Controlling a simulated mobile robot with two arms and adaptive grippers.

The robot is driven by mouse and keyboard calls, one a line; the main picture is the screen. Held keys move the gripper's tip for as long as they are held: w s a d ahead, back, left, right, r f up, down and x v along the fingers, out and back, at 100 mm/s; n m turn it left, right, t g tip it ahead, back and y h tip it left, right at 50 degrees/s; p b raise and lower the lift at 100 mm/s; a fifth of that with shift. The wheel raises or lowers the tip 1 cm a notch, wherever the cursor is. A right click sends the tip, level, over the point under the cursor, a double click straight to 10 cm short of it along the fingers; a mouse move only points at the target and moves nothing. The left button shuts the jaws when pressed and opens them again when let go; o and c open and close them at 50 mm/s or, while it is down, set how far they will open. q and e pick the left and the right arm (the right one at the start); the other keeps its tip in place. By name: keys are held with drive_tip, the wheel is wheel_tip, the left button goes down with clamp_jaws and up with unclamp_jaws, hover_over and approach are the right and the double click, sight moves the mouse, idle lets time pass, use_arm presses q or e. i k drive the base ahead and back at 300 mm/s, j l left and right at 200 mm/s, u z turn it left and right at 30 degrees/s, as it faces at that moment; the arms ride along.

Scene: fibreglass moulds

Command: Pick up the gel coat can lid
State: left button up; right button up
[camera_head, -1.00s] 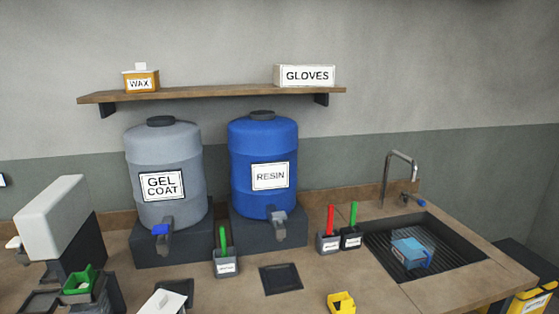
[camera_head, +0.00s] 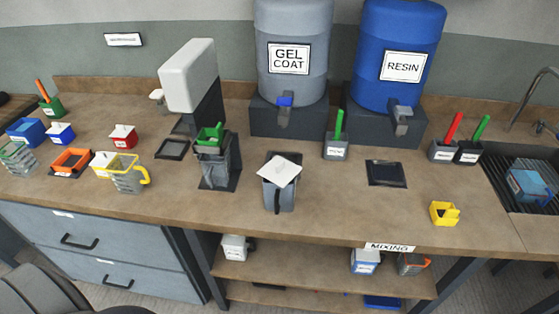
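The grey drum labelled GEL COAT (camera_head: 292,80) stands on a dark block at the back of the bench; its top is cut off by the frame, so its cap is hidden. A grey can with a dark handle (camera_head: 279,197) stands on the bench in front of it. A white square lid (camera_head: 280,170) lies tilted on top of this can; I cannot read any label on the can. Neither of my grippers shows in the camera_head view.
The blue RESIN drum (camera_head: 398,50) stands right of the grey drum. A white dispenser (camera_head: 188,75) with a green-topped grey container (camera_head: 215,160) is left of the can. A yellow holder (camera_head: 444,213) and sink (camera_head: 515,175) are right. Bench surface around the can is mostly clear.

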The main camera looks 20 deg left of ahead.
sight(281, 171)
drive_tip(key=j+z, duration=0.2)
drive_tip(key=j, duration=0.3)
drive_tip(key=k+j+z, duration=0.15)
drive_tip(key=j, duration=0.3)
drive_tip(key=k+j+z, duration=0.2)
drive_tip(key=j, duration=0.25)
drive_tip(key=i, duration=0.1)
